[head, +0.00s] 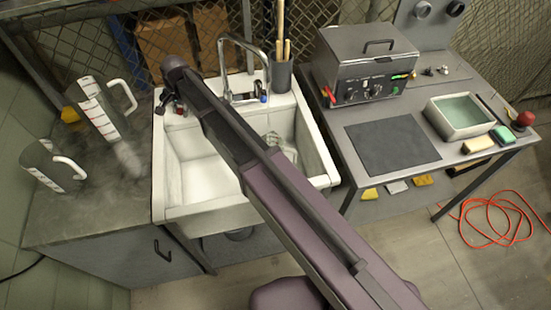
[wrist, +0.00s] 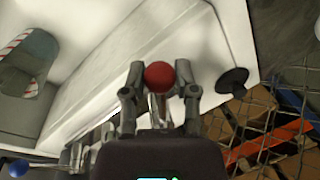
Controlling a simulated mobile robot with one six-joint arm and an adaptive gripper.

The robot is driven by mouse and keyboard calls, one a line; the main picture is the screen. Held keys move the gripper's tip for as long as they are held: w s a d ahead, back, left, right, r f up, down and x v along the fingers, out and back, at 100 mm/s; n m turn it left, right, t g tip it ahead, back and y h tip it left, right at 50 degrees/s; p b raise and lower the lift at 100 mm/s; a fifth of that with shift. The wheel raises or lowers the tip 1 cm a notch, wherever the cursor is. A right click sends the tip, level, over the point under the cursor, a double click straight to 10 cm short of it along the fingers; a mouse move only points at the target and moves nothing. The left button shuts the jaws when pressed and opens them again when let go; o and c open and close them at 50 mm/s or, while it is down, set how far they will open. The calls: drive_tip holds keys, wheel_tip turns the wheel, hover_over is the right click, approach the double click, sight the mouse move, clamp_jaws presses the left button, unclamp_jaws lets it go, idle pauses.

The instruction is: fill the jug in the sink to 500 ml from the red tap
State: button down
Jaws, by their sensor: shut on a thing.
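My gripper (wrist: 160,72) is shut on the red tap knob (wrist: 160,75), one finger on each side of it. In the head view my gripper (head: 173,104) is at the back left of the white sink (head: 188,182), and my arm crosses over the sink. A clear jug with red and white marks (wrist: 30,55) stands in the sink at the upper left of the wrist view. In the head view the jug (head: 285,147) is partly hidden behind my arm near the spout (head: 228,75). I cannot read its water level or see a stream.
A blue tap knob (head: 263,98) is at the sink's back right. Two marked jugs (head: 95,108) (head: 42,165) stand on the left counter (head: 110,205). A tool pot (head: 281,75) is behind the sink. The right bench (head: 440,150) holds a metal box (head: 362,65).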

drive_tip(key=a, duration=0.1)
drive_tip(key=w+a, duration=0.1)
drive_tip(key=shift+w+a, duration=0.25)
drive_tip(key=shift+a, duration=0.1)
drive_tip(key=shift+s, duration=0.1)
idle(3.6)
drive_tip(key=d, duration=0.1)
drive_tip(key=s+d, duration=0.1)
drive_tip(key=d, duration=0.2)
drive_tip(key=shift+s, duration=0.35)
drive_tip(key=shift+d, duration=0.2)
